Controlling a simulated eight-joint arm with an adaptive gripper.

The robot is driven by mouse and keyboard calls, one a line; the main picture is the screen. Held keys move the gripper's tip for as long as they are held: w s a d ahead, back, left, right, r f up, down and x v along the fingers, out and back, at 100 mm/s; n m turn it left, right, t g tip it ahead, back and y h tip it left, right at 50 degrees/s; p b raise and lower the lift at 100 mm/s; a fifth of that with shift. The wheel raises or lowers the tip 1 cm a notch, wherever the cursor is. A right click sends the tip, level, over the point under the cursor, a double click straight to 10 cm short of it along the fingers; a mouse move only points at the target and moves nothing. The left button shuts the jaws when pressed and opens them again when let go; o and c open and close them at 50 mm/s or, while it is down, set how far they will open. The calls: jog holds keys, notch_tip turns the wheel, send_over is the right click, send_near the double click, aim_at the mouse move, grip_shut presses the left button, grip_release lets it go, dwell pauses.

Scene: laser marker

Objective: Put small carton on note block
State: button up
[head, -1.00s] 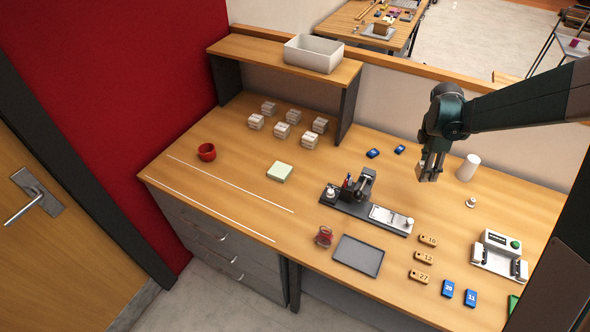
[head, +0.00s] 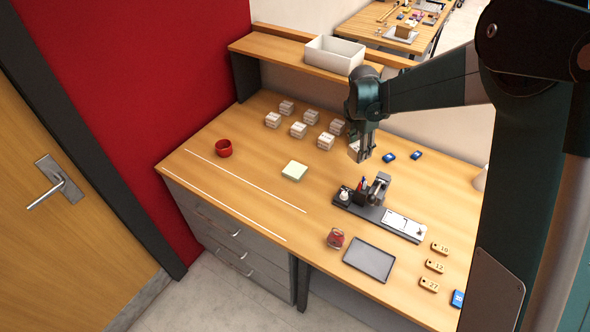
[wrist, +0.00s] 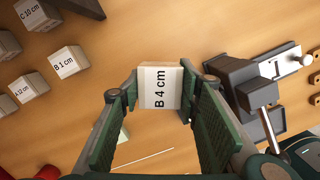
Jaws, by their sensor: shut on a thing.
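My gripper (head: 365,156) is shut on a small white carton (wrist: 160,87) marked "B 4 cm", its two fingers on opposite sides. The carton also shows at the fingers in the head view (head: 354,151). It is held above the table, behind the dark marking fixture.
Several white cartons (head: 298,130) stand in rows behind the note block; some show labels in the wrist view (wrist: 66,62). The dark fixture (head: 375,207) stands to its right. Table around the note block is clear.

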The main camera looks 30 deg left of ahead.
jog(key=s+a+n, duration=0.2)
jog(key=s+a, duration=0.3)
jog(key=a, duration=0.5)
jog(key=s+a+n, duration=0.3)
jog(key=s+a, duration=0.2)
jog(key=a, duration=0.5)
jog(key=shift+s+a+r+y, duration=0.3)
jog(key=shift+r+y, duration=0.1)
jog(key=shift+r, duration=0.05)
send_over(296, 168)
jog(key=shift+s+f, duration=0.2)
jog(key=shift+f, duration=1.35)
jog(key=shift+s+f, duration=0.15)
jog(key=shift+f, duration=1.4)
jog(key=shift+f, duration=0.15)
jog(key=shift+f, duration=1.75)
jog(key=shift+f, duration=0.15)
jog(key=o, duration=0.9)
